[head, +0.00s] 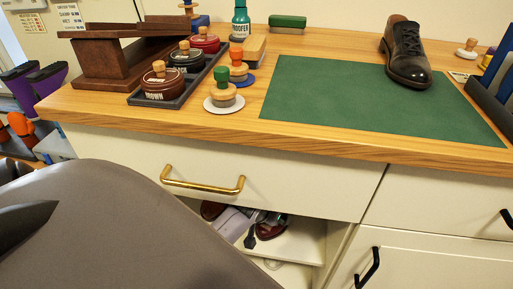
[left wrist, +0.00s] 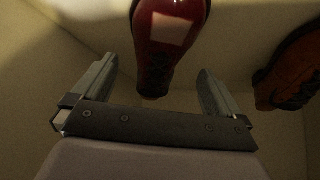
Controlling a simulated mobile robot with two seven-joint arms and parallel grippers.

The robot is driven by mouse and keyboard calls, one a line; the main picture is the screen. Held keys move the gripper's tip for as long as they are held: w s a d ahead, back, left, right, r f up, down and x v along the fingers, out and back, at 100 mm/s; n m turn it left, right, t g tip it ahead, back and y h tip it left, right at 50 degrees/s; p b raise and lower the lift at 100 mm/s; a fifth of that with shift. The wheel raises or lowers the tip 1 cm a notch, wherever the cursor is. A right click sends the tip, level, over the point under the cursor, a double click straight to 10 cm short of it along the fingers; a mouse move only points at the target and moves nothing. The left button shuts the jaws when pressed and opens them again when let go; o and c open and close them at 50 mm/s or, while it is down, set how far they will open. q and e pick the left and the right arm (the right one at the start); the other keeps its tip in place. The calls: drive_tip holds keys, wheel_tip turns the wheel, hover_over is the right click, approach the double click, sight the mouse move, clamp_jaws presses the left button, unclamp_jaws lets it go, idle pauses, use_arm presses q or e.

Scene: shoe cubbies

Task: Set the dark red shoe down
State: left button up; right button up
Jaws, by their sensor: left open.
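The dark red shoe (left wrist: 160,45) is in the left wrist view, resting inside a pale cubby, with a pale patch on its upper part and dark laces. My left gripper (left wrist: 157,85) is open, with one finger on each side of the shoe's lower end in the picture. A gap shows between the shoe and each finger. In the head view my left gripper (head: 252,232) is inside the open cubby below the drawer, beside a dark red shoe surface (head: 270,231). Much of the shoe is hidden there. My right gripper is not in view.
A brown-orange shoe (left wrist: 293,70) lies to the right in the cubby, close to my right-hand finger. Above are a drawer with a brass handle (head: 202,184) and a wooden counter.

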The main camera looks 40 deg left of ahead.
use_arm(q)
drive_tip(key=s, duration=0.2)
drive_tip(key=s+d+p, duration=0.1)
drive_tip(key=s, duration=0.2)
drive_tip(key=s+p, duration=0.1)
drive_tip(key=s, duration=0.2)
drive_tip(key=shift+s+d, duration=0.2)
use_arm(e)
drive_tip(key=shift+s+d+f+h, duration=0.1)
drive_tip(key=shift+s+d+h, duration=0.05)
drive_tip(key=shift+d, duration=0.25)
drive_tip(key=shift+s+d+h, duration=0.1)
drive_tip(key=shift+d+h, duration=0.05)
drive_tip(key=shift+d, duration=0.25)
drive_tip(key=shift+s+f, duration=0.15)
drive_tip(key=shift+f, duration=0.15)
use_arm(q)
drive_tip(key=shift+s, duration=0.1)
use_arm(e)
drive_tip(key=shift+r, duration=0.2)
